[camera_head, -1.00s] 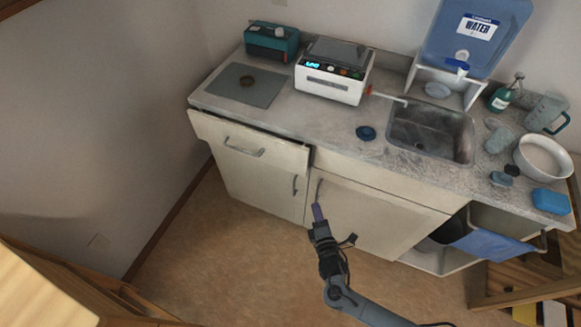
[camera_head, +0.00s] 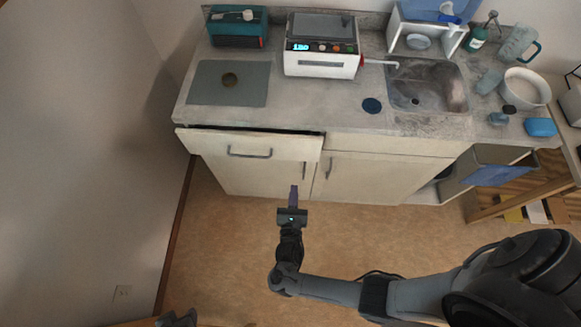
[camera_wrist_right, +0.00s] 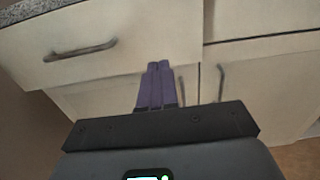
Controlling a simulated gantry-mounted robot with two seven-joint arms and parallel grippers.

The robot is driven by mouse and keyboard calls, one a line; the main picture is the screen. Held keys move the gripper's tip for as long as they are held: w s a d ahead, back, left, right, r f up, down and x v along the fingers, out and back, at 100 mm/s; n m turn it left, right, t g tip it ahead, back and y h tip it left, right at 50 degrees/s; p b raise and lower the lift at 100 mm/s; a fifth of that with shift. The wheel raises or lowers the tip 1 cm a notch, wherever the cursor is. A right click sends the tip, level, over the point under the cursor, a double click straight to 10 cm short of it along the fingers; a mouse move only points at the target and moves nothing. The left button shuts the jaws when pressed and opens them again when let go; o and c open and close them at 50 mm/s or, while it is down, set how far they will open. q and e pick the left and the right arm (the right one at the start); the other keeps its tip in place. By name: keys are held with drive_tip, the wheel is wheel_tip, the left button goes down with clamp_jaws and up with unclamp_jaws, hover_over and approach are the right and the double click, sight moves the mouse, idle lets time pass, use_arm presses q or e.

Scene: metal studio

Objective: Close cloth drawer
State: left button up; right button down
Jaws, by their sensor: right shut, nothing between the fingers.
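The cloth drawer (camera_head: 245,145) is the top left drawer of the counter unit and stands slightly open, with a dark gap above its front. Its bar handle (camera_head: 249,153) is on the front panel. In the right wrist view the drawer front (camera_wrist_right: 130,48) fills the upper left, with its handle (camera_wrist_right: 80,51) left of the fingers. My right gripper (camera_head: 294,190) is shut and empty, its purple fingers pointing toward the unit, below and right of the drawer handle. The same fingers show in the wrist view (camera_wrist_right: 155,85). The drawer's inside is hidden.
Two cupboard doors with upright handles sit below; the right door (camera_head: 375,178) is shut. The counter (camera_head: 330,110) carries a white device (camera_head: 320,62), a sink (camera_head: 425,88) and a grey mat (camera_head: 205,85). The floor (camera_head: 225,250) in front is clear.

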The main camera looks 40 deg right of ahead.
sight(297, 152)
drive_tip(key=b+x, duration=0.1)
drive_tip(key=x, duration=1.1)
drive_tip(key=shift+w+d, duration=0.15)
use_arm(q)
drive_tip(key=shift+f, duration=0.7)
